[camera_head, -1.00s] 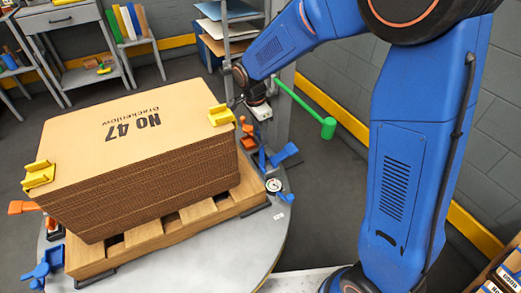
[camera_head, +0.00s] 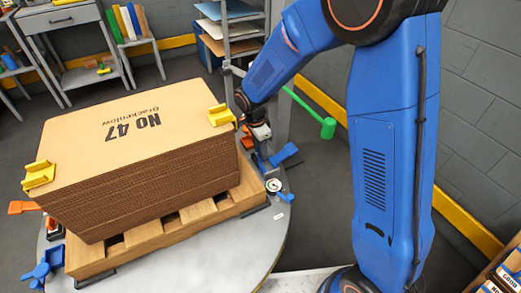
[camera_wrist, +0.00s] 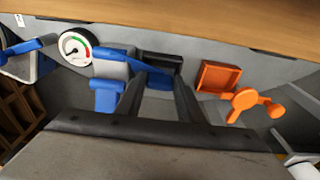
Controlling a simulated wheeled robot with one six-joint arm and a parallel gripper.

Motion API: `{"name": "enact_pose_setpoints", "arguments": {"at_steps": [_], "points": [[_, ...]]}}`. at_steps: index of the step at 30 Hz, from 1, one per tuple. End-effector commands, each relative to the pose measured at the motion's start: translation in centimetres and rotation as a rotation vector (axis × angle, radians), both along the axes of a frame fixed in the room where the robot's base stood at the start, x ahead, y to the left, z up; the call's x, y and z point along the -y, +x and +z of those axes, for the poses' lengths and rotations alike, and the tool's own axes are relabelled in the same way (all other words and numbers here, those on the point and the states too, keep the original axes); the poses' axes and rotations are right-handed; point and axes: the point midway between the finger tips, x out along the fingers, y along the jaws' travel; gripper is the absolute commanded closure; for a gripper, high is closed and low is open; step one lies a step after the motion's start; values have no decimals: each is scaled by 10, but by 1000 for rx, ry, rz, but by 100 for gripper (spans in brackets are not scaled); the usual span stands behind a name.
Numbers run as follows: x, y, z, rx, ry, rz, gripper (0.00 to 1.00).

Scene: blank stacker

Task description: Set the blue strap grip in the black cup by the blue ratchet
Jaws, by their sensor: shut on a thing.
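My gripper (camera_wrist: 160,84) is shut on the blue strap grip (camera_wrist: 154,76), of which only a small blue part shows between the fingers. A black cup (camera_wrist: 163,58) lies just past the fingertips in the wrist view. The grip overlaps the cup there; I cannot tell whether it is inside. The blue ratchet (camera_wrist: 108,95), with a grey body, is just left of the fingers. In the head view my gripper (camera_head: 261,133) is low beside the right side of the carton stack, and the ratchet's blue lever (camera_head: 284,153) shows to its right. The held grip is not clear there.
An orange open cup (camera_wrist: 218,76) and an orange knobbed handle (camera_wrist: 248,100) lie right of the fingers. A round gauge (camera_wrist: 75,47) is at left. The carton stack (camera_head: 80,130) on its wooden pallet (camera_head: 185,217) stands close beside my gripper.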

Motion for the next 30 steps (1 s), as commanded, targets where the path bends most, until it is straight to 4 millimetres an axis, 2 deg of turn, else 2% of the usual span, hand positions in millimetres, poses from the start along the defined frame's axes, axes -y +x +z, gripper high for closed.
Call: {"name": "enact_pose_setpoints", "arguments": {"at_steps": [4,5,6,7,15,19,23,30], "points": [[0,0,-3,0,0,0,92],[0,0,-3,0,0,0,59],[0,0,-3,0,0,0,49],[0,0,-3,0,0,0,47],[0,0,-2,0,0,0,47],[-1,0,5,2,1,0,47],[-3,0,22,3,2,0,47],[-8,-2,69,4,2,0,47]]}}
